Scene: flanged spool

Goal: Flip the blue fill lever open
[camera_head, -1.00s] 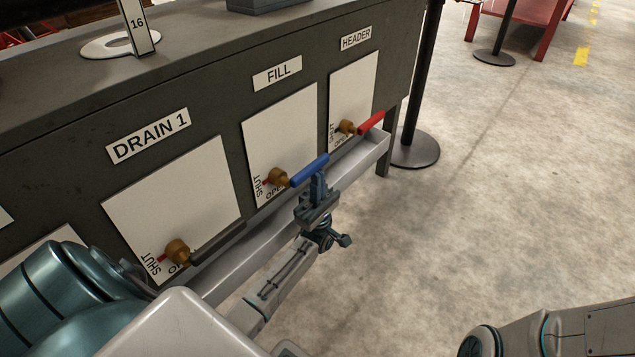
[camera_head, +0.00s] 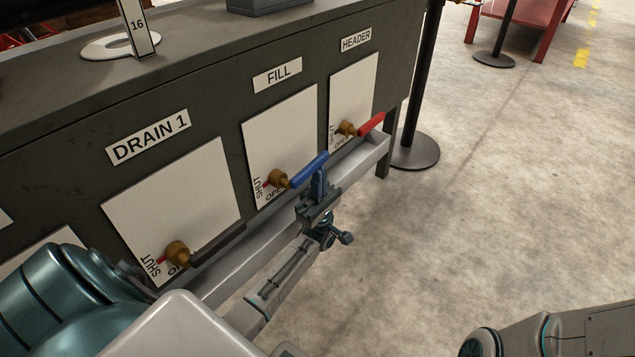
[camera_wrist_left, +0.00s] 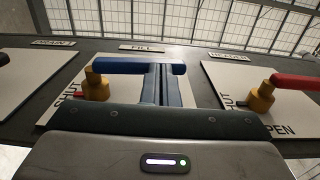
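The blue fill lever (camera_head: 311,170) points right and outward from its brass valve (camera_head: 278,179) on the white panel under the FILL label. SHUT shows at the panel's left, and OPEN is partly covered below the lever. In the left wrist view the lever (camera_wrist_left: 125,66) lies level across the picture. My left gripper (camera_head: 319,177) is just below the lever's outer half. Its two blue fingers (camera_wrist_left: 161,80) are together, tips at the lever, with nothing seen between them. I cannot tell whether they touch it. My right gripper is out of view.
A red-handled valve (camera_head: 369,125) under HEADER is to the right, and a dark-handled valve (camera_head: 215,245) under DRAIN 1 to the left. A grey ledge (camera_head: 360,162) runs below the panels. A black post base (camera_head: 413,150) stands beyond the bench end.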

